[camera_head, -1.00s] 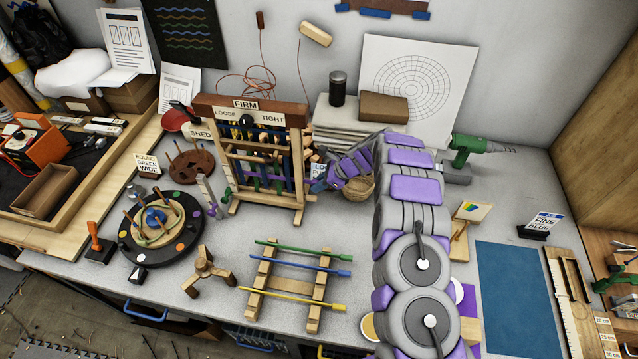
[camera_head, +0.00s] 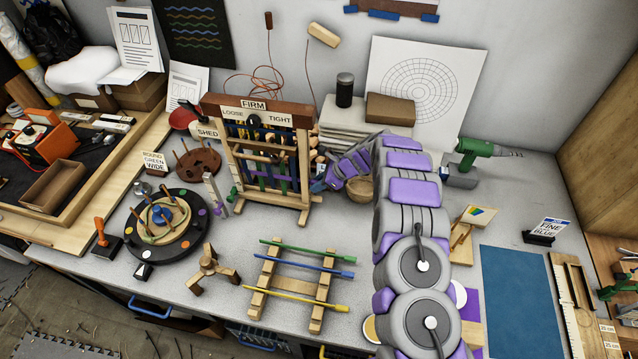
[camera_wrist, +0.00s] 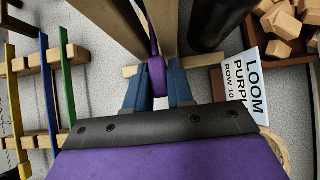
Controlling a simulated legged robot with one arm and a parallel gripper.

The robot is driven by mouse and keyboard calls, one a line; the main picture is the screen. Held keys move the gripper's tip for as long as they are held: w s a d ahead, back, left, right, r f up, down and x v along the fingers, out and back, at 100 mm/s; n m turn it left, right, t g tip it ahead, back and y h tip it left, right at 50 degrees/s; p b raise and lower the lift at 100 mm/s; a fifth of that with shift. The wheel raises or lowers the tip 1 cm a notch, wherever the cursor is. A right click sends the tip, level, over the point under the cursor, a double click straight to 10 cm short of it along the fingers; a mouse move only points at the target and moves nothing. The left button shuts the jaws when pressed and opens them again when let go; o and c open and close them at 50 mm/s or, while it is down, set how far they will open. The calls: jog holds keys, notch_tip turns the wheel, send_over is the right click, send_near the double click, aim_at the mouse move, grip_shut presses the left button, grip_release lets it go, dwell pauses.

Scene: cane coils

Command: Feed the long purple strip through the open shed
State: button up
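The wooden loom (camera_head: 304,150) stands upright at the back of the table, with a SHED tag (camera_head: 207,132) at its left. Green and purple bands show in its lower opening; whether the strip lies between the warp layers I cannot tell. My gripper (camera_wrist: 157,88) is at the loom's right side, mostly hidden by my arm in the head view. In the wrist view its two blue fingers are closed on the purple strip (camera_wrist: 157,72). The strip runs from the fingers up alongside a wooden loom post (camera_wrist: 188,25).
A rack with a green, a blue and a yellow rod (camera_head: 300,297) stands in front of the loom. A round black peg disc (camera_head: 165,230) is at left. A LOOM PURPLE card (camera_wrist: 250,85) and a box of wooden blocks (camera_wrist: 285,45) are right of my gripper.

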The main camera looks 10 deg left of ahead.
jog(key=o, duration=0.5)
jog(key=shift+c, duration=0.2)
jog(key=shift+d, duration=0.1)
jog(key=v, duration=1.7)
jog(key=s+d+r+n+g+h+b, duration=0.1)
jog(key=s+d+r+n+b, duration=0.1)
jog(key=s+r+n, duration=0.6)
jog(key=s+d+r+n+g+h+b, duration=0.15)
jog(key=s+r, duration=0.25)
jog(key=s, duration=0.9)
jog(key=s+d+f+n+h+b, duration=0.1)
jog(key=s+d+n+b, duration=0.1)
jog(key=s+d, duration=0.3)
jog(key=s+d+f+n+h+b, duration=0.1)
jog(key=s+d+n+h, duration=0.1)
jog(key=s, duration=1.1)
jog(key=s+d+f+n+h+b, duration=0.1)
jog(key=s+d+n+h+b, duration=0.1)
jog(key=s+d+n, duration=0.2)
jog(key=s+d, duration=0.3)
jog(key=s, duration=0.3)
jog(key=shift+d+t+b, duration=0.35)
